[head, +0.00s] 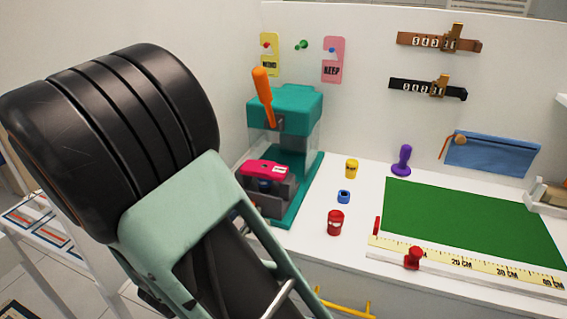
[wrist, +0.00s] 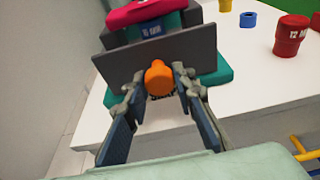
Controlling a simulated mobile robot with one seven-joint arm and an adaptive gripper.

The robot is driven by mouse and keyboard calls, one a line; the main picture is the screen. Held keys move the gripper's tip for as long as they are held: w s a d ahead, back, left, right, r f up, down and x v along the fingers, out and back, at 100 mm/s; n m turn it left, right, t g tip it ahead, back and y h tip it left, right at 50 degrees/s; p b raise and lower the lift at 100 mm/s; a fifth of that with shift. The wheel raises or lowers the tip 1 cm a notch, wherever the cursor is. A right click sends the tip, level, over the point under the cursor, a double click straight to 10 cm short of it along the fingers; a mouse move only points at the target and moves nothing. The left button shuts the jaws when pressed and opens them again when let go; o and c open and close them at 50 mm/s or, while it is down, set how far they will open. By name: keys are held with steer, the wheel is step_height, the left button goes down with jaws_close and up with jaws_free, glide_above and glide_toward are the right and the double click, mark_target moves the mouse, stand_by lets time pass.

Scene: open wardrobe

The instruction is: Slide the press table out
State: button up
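The teal press (head: 297,110) stands on the white worktop at the back left, with an orange lever on top. Its grey press table (head: 282,203) carries a pink-topped block (head: 264,169) and sits at the front of the press. In the wrist view, the grey front plate (wrist: 187,55) of the table bears an orange knob (wrist: 159,78). My gripper (wrist: 159,80) has one fingertip on each side of this knob, close to it. I cannot tell whether both fingers press on it. In the head view, my arm hides the gripper.
A yellow pot (head: 351,169), a blue ring (head: 344,197) and a red pot (head: 335,222) stand right of the press. A green mat (head: 470,220) and a yellow ruler (head: 470,264) lie farther right. A yellow handle (head: 347,307) is on the front below. The wall is close on the left.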

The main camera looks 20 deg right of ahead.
steer(key=shift+o, duration=0.2)
steer(key=shift+a, duration=0.1)
steer(key=shift+o, duration=0.7)
steer(key=shift+s+a, duration=0.1)
steer(key=shift+s, duration=0.05)
steer(key=shift+s+a, duration=0.15)
steer(key=shift+s+a, duration=0.15)
steer(key=shift+o, duration=0.5)
steer(key=shift+o, duration=0.8)
steer(key=shift+s+a, duration=0.1)
steer(key=shift+s, duration=0.1)
